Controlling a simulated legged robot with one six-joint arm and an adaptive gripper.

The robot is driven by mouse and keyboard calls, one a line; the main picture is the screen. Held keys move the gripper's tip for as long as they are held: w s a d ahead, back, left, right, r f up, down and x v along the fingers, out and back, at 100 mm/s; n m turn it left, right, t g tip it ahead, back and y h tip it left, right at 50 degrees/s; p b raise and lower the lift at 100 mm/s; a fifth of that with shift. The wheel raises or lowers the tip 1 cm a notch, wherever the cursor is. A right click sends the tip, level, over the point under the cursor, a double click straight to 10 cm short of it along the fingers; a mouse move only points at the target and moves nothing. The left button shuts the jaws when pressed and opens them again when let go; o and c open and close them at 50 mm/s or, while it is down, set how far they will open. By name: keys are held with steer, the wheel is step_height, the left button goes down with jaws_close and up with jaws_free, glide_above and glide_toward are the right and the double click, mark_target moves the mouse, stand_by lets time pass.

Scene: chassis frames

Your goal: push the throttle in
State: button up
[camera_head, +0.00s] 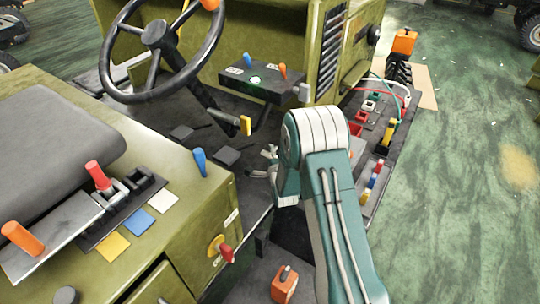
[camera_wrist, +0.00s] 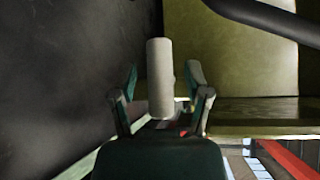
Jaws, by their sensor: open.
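No control in view is clearly labelled as the throttle. A grey knob (camera_head: 303,92) sticks out at the right end of the dark dash panel (camera_head: 270,86). In the wrist view a pale cylinder (camera_wrist: 159,75) stands upright in the picture between my fingers, with space at its sides; I cannot tell whether it is that grey knob. My gripper (camera_head: 265,165) is open, below the dash panel and right of the yellow-tipped lever (camera_head: 246,125) in the head view. Its fingers also show in the wrist view (camera_wrist: 164,84). My arm hides part of the area behind it.
The steering wheel (camera_head: 158,50) is at upper left. The seat box with several levers fills the left. A tray of coloured parts (camera_head: 372,182) lies right of my arm.

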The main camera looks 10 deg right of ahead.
steer(key=shift+a, duration=0.5)
jaws_close()
steer(key=shift+w+d+f, duration=0.1)
steer(key=shift+w+d, duration=0.8)
steer(key=shift+d, duration=0.3)
jaws_free()
steer(key=shift+w+d, duration=0.1)
steer(key=s+r, duration=0.1)
steer(key=s, duration=1.1)
steer(key=shift+r, duration=0.35)
steer(key=shift+w, duration=0.1)
